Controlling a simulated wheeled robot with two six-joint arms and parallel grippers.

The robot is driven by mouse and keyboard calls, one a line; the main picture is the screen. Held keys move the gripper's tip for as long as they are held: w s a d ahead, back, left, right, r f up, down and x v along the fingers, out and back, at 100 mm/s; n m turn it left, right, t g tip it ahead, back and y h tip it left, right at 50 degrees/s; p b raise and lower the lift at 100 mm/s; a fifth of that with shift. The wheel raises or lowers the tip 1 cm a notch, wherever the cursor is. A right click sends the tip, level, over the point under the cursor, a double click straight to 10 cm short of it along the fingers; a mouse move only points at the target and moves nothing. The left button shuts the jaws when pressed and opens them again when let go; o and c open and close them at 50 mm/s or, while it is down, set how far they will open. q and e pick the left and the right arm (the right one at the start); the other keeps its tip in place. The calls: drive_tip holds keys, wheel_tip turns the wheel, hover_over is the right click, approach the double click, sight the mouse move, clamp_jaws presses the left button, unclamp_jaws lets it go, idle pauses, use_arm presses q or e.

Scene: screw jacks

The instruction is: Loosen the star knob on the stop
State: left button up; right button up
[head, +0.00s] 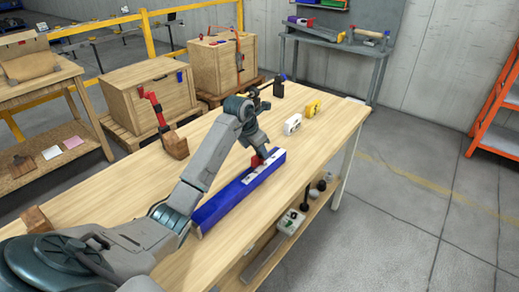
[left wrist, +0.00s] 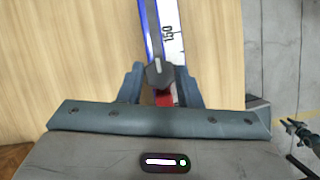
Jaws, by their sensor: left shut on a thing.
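The blue rail (head: 225,203) lies along the bench near its front edge, with a white scale strip on it. The scale and the number 150 show on the rail in the left wrist view (left wrist: 169,30). The red stop (head: 256,161) sits on the rail. Its dark star knob (left wrist: 159,73) shows in the left wrist view, above a red part of the stop. My left gripper (head: 262,153) reaches down over the stop, with its fingers (left wrist: 160,86) on either side of the knob, shut on it. The arm hides part of the rail. My right gripper is not in view.
The wooden bench (head: 120,205) is mostly clear. A white device (head: 292,124), a yellow device (head: 312,108) and a dark item (head: 278,89) stand beyond the rail. A wooden block with a red handle (head: 173,145) stands at the back edge. Small items lie on the shelf below.

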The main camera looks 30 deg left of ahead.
use_arm(q)
drive_tip(key=o, duration=1)
drive_tip(key=shift+c, duration=0.2)
drive_tip(key=b+v, duration=0.1)
drive_tip(key=v, duration=0.3)
drive_tip(key=shift+a+r, duration=0.15)
drive_tip(key=shift+r, duration=0.1)
drive_tip(key=v, duration=0.6)
drive_tip(key=shift+r+b, duration=0.15)
drive_tip(key=shift+b, duration=0.3)
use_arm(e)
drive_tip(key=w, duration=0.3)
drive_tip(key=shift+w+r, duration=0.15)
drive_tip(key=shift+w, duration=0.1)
use_arm(q)
drive_tip(key=shift+s, duration=0.1)
